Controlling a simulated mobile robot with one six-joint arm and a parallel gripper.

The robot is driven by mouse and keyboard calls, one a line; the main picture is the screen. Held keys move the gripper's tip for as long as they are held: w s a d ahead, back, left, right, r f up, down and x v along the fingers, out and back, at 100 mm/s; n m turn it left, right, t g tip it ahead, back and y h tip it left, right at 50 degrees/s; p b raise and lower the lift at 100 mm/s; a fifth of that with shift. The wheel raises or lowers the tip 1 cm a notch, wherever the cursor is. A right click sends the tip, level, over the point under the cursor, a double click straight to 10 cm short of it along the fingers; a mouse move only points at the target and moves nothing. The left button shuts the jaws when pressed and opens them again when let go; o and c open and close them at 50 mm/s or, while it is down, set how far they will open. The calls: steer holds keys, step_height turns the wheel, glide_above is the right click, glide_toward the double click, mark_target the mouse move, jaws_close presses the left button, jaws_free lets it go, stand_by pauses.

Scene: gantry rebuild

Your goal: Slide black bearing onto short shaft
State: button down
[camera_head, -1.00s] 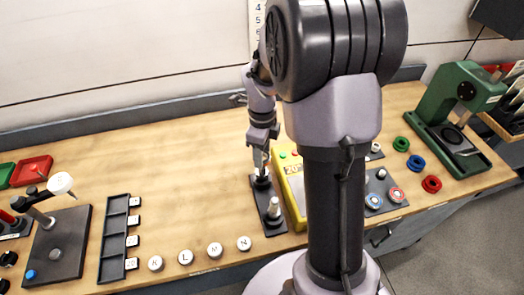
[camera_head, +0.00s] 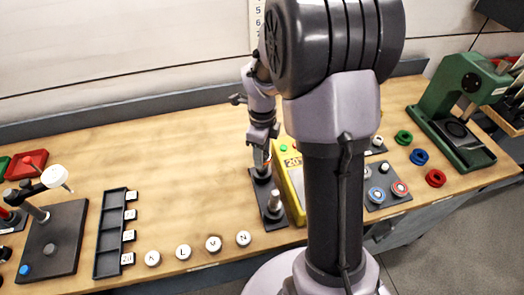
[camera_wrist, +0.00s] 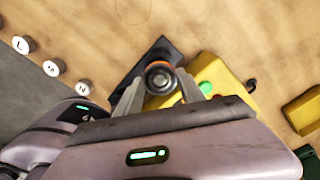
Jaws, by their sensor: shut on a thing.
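A dark base plate (camera_head: 273,222) on the bench carries two upright shafts. The front shaft (camera_head: 274,200) stands bare and pale. The rear one is mostly hidden by my gripper (camera_head: 262,158), which points down over it. In the wrist view, my gripper (camera_wrist: 165,88) is shut on the black bearing (camera_wrist: 160,77), a dark ring with a round brownish centre between the fingertips. The ring lies over the rear end of the plate (camera_wrist: 158,50). I cannot tell how far the bearing is around the rear shaft.
A yellow box (camera_head: 292,188) stands close to the right of the plate. Several white lettered caps (camera_head: 213,244) line the front edge, left of the plate. A black tray (camera_head: 108,240) and a green press (camera_head: 452,115) stand farther off.

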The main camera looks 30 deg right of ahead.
steer(key=c, duration=0.6)
jaws_free()
steer(key=shift+c, duration=0.2)
step_height(320, 180, up, 18)
steer(key=p, duration=0.5)
steer(key=shift+f, duration=0.25)
steer(key=s+a+f+n+t+y+b, duration=0.1)
steer(key=s+a+f+n+t+b, duration=0.2)
steer(key=s+a+n+b, duration=0.3)
steer(key=s+a+f+n+t+y+b, duration=0.1)
steer(key=s+a+n+b, duration=0.5)
steer(key=n, duration=1.1)
steer(key=s+a+f+t, duration=0.1)
steer(key=s+a+f, duration=0.1)
steer(key=s+a, duration=0.2)
steer(key=shift+s+a+f+n+t, duration=0.2)
steer(key=shift+s+n+t, duration=0.15)
steer(key=shift+s, duration=0.25)
